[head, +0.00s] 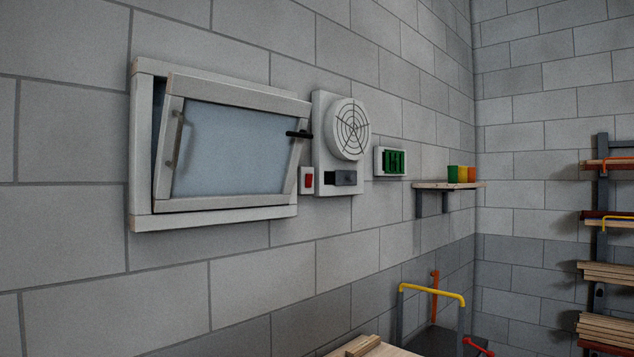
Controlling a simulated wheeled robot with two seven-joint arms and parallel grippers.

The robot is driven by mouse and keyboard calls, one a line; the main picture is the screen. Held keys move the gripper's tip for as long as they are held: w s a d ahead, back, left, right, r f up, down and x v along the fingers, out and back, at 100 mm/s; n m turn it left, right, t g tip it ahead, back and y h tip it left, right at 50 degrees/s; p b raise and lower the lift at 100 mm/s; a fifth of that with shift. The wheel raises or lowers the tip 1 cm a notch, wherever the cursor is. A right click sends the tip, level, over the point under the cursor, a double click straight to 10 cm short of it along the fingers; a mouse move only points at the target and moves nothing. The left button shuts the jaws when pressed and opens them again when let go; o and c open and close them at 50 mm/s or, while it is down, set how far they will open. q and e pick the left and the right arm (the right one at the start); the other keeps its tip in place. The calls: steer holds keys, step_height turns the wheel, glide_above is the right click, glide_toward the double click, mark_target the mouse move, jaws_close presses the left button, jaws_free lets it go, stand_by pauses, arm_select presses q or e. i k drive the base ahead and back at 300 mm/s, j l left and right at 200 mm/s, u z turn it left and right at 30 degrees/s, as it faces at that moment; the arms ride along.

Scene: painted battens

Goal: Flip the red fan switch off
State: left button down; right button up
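The red fan switch (309,181) is a small red rocker in a white plate on the block wall, low between the window and the fan. It is too small to tell which way it is tipped. The fan (348,129) has a round grille on a pale panel, with a dark box (342,178) below the grille. Whether the fan turns cannot be told. Neither of my grippers is in view.
A tilted-open window (235,150) with a dark handle is left of the switch. A green-fronted box (390,162) and a shelf (430,185) with coloured cups are to the right. A yellow-handled cart (432,291), stacked boards (372,348) and a timber rack (602,230) stand lower right.

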mark_target(308, 177)
steer(key=i+l+z, duration=0.15)
steer(key=l, duration=0.75)
steer(key=i+l+z, duration=0.3)
steer(key=i, duration=0.2)
steer(key=i+j+z, duration=0.15)
steer(key=i+j, duration=0.3)
steer(key=i+j+z, duration=0.15)
steer(key=i+j, duration=0.25)
steer(key=j, duration=0.2)
